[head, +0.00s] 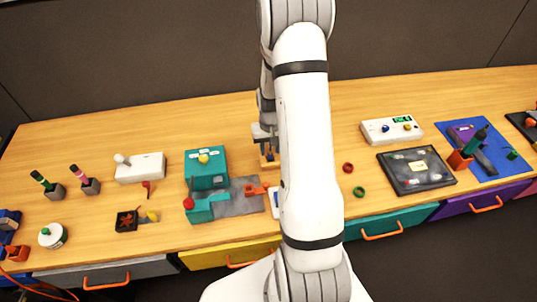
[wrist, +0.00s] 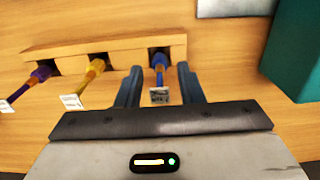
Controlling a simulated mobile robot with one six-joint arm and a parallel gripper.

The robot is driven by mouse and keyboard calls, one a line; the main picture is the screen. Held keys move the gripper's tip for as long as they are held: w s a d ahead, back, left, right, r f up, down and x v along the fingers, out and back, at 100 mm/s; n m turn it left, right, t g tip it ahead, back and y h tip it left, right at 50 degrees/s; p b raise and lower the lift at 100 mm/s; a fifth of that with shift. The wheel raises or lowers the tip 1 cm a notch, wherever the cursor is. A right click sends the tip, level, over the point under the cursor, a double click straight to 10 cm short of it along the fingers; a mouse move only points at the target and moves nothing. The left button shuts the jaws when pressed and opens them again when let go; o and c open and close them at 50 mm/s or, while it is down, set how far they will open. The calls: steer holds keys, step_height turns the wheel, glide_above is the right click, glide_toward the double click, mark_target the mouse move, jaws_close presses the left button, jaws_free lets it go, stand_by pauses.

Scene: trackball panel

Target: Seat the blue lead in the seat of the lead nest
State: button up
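The lead nest (wrist: 125,48) is a wooden bar with dark square seats, across the upper left of the wrist view. In the head view a small part of it (head: 269,162) shows beside my arm. The blue lead (wrist: 160,66), with a pale tag at its near end, has its far end at the rightmost seat; how deep it sits I cannot tell. A yellow lead (wrist: 93,74) and a purple lead (wrist: 32,82) lie at the other seats. My gripper (wrist: 160,78) is open, one finger on each side of the blue lead, with gaps between.
A teal block (wrist: 296,50) stands right of the nest, and a grey plate (wrist: 235,6) lies behind. In the head view, a teal machine (head: 206,170) stands left of my gripper, and red (head: 348,168) and green (head: 359,191) rings lie right of my arm.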

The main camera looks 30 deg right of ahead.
jaws_close()
stand_by(0.3)
steer(key=shift+r, duration=0.1)
